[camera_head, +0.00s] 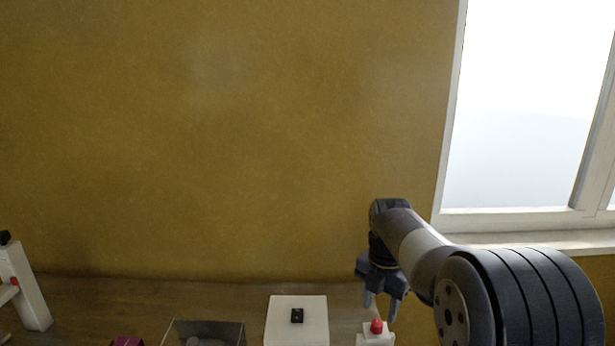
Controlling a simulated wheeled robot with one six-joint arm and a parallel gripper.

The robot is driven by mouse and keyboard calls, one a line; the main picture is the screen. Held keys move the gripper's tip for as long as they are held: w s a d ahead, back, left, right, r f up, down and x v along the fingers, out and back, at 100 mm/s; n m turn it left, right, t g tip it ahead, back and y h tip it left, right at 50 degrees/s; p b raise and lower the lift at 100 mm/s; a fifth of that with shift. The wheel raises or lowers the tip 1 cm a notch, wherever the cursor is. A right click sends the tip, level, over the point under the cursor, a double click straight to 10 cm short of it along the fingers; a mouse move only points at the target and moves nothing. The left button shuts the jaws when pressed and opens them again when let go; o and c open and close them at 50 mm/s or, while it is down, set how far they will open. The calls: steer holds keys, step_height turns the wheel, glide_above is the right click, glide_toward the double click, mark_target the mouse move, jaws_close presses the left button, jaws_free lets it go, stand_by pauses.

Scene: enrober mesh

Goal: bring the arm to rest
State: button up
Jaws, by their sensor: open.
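My arm reaches in from the lower right, and my gripper (382,303) points down near the right end of the wooden table. Its two fingers are apart and I see nothing between them. The fingertips are just above and behind a small white box with a red button (377,327); I cannot tell whether they touch it.
A white block with a black piece (297,316) on it stands left of my gripper on the table (90,300). A metal tray (240,333) and a dark pink item (127,341) are further left. A white post (30,290) stands at far left. A window (520,120) is at right.

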mark_target(378, 323)
step_height(378, 323, down, 4)
steer(key=shift+f, duration=0.25)
steer(key=m+b, duration=0.1)
steer(key=m, duration=0.4)
steer(key=m+b, duration=0.1)
steer(key=m, duration=0.3)
steer(key=m+b, duration=0.2)
steer(key=m, duration=0.3)
steer(key=m+b, duration=0.2)
steer(key=m, duration=0.2)
steer(key=shift+r, duration=2.4)
